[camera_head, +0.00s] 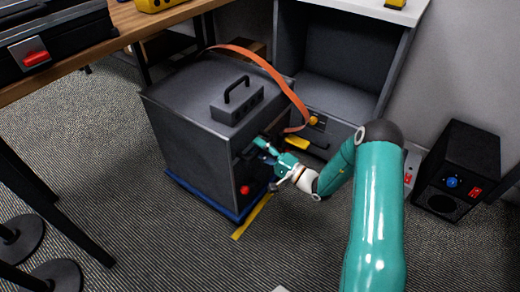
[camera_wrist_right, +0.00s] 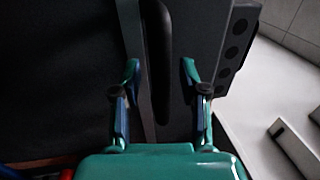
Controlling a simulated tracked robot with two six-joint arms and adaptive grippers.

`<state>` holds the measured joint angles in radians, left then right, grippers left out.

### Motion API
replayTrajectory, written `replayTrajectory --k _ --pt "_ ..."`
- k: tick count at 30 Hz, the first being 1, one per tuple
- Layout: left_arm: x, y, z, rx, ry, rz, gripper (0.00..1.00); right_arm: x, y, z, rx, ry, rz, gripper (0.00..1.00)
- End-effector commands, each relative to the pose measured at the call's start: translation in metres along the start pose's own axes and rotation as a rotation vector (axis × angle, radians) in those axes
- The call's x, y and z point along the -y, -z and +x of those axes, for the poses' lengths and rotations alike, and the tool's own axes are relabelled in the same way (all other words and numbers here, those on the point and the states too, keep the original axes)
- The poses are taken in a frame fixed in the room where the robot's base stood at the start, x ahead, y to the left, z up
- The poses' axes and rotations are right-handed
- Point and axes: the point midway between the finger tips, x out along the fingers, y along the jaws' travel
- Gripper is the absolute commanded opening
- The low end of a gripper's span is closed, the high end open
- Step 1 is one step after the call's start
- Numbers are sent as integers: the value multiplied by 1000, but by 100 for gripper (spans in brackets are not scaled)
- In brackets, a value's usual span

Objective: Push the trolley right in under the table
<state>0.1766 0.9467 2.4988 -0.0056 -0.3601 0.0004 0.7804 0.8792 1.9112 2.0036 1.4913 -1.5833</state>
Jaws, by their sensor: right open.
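The trolley (camera_head: 185,135) is a dark grey box on a blue base, standing on the carpet partly beneath the edge of the wooden table (camera_head: 135,24). A grey block with a black handle (camera_head: 237,103) sits on its top. My right gripper (camera_head: 268,161) is at the trolley's right-hand face, low down, near a red knob (camera_head: 245,190). In the right wrist view the open fingers (camera_wrist_right: 160,78) stand on either side of a dark upright bar (camera_wrist_right: 158,50). I cannot tell whether they touch it. My left gripper is out of view.
An orange strap (camera_head: 268,67) arches from the trolley top toward a grey cabinet (camera_head: 335,98). A black box (camera_head: 459,168) with a blue knob stands at right. A yellow floor strip (camera_head: 252,218) lies beside the trolley.

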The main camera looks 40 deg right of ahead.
Motion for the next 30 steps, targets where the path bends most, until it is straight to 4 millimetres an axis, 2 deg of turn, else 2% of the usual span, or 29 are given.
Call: replayTrajectory --k 3,9,11,23,30 --pt "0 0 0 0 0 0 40 0 0 0 0 0 0 42" --pt "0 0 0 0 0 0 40 0 0 0 0 0 0 8" --pt "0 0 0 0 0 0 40 0 0 0 0 -1 0 0" --pt "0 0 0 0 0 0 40 -1 0 0 0 -3 1 0" --pt "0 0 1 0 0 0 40 -3 -4 7 1 -3 2 0"
